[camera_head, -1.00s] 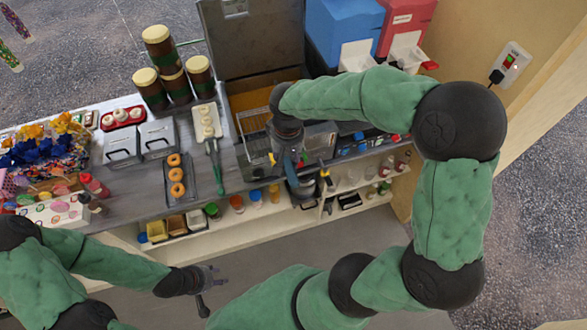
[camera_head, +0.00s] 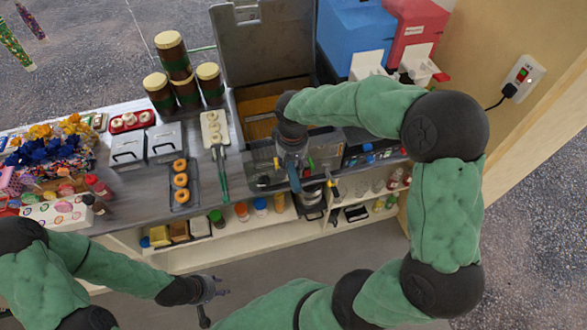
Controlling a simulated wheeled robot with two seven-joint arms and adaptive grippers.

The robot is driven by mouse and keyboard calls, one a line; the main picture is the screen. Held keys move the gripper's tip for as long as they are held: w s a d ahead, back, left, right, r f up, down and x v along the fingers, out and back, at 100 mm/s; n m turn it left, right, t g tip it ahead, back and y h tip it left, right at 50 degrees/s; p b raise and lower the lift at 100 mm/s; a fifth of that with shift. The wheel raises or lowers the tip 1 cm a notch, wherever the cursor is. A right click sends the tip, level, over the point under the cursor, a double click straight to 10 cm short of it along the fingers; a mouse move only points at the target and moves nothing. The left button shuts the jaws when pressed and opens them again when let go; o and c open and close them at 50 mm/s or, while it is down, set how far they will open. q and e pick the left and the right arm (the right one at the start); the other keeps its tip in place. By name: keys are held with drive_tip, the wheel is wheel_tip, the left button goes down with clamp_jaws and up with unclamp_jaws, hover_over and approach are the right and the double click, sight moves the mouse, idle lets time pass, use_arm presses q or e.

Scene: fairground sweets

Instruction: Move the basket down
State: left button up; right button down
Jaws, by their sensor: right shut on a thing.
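The fryer (camera_head: 258,108) stands on the counter with its grey lid raised behind it. Orange-brown oil shows in its open well. My right arm reaches over the fryer, and my right gripper (camera_head: 294,178) is shut at the fryer's front, at the basket's handle. My forearm and gripper hide the handle and most of this area.
A tray of ring doughnuts (camera_head: 181,187), two lidded grey containers (camera_head: 127,151) and stacked jars (camera_head: 172,55) stand left of the fryer. Blue (camera_head: 343,35) and red (camera_head: 411,28) machines stand behind right. Shelves below hold cups and bottles.

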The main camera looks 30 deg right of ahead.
drive_tip(key=shift+w+d+f, duration=0.1)
drive_tip(key=shift+w+d, duration=0.1)
drive_tip(key=shift+w, duration=0.7)
drive_tip(key=shift+w+d, duration=0.25)
drive_tip(key=shift+w, duration=0.7)
drive_tip(key=shift+w+d+f, duration=0.1)
drive_tip(key=shift+w+d, duration=0.1)
drive_tip(key=shift+w, duration=0.7)
drive_tip(key=w+d+p, duration=0.2)
drive_tip(key=w, duration=0.9)
drive_tip(key=shift+w+d+r, duration=0.2)
drive_tip(key=shift+w+d, duration=0.05)
drive_tip(key=shift+d, duration=0.15)
drive_tip(key=shift+s, duration=0.15)
drive_tip(key=shift+f, duration=0.1)
